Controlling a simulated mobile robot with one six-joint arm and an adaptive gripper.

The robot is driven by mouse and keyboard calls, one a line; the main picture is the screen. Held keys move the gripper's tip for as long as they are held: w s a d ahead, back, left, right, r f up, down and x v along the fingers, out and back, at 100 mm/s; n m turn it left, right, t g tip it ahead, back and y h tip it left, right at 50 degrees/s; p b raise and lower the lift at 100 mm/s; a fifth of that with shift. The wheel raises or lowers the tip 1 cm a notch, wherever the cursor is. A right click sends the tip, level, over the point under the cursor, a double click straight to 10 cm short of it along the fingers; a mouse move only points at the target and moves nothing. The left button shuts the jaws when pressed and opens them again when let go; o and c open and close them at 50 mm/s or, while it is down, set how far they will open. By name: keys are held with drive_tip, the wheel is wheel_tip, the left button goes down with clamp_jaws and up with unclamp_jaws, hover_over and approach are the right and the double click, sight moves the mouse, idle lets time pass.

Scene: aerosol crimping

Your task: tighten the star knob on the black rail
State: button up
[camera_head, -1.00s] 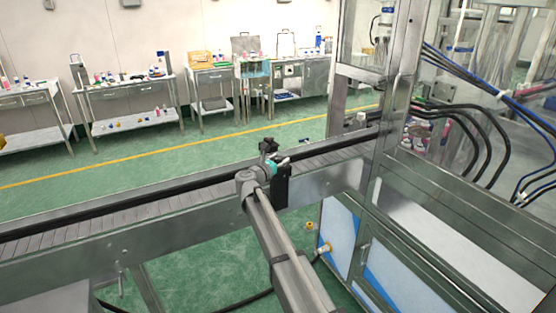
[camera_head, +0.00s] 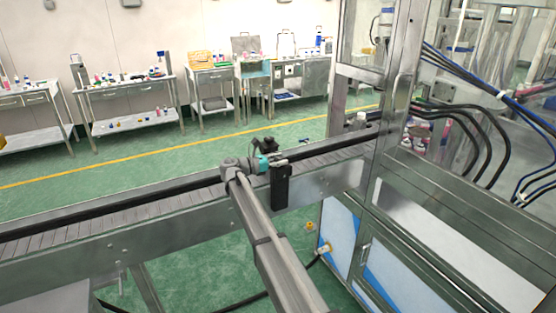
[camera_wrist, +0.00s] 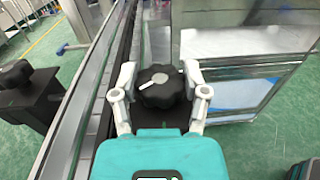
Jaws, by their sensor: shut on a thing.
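The black star knob (camera_wrist: 161,87), with a white mark across its top, sits between the two grey fingers of my gripper (camera_wrist: 160,84) in the wrist view. The fingers are shut on its sides. In the head view my teal-bodied gripper (camera_head: 276,160) is at the top of a black bracket (camera_head: 281,188) on the near side of the conveyor; the held knob is hard to make out there. The black rail (camera_head: 205,183) runs along the conveyor.
A second black knob (camera_wrist: 16,74) on its own post stands across the conveyor (camera_head: 130,219) at left in the wrist view. A metal-framed machine cabinet (camera_head: 470,215) stands at right. Benches (camera_head: 128,85) are far back, beyond open green floor.

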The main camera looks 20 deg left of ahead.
drive_tip(key=o, duration=1.1)
drive_tip(key=shift+o, duration=0.2)
drive_tip(key=shift+s+a, duration=0.1)
drive_tip(key=shift+a, duration=0.05)
drive_tip(key=v, duration=1.1)
drive_tip(key=shift+s+a, duration=0.2)
drive_tip(key=shift+s, duration=0.1)
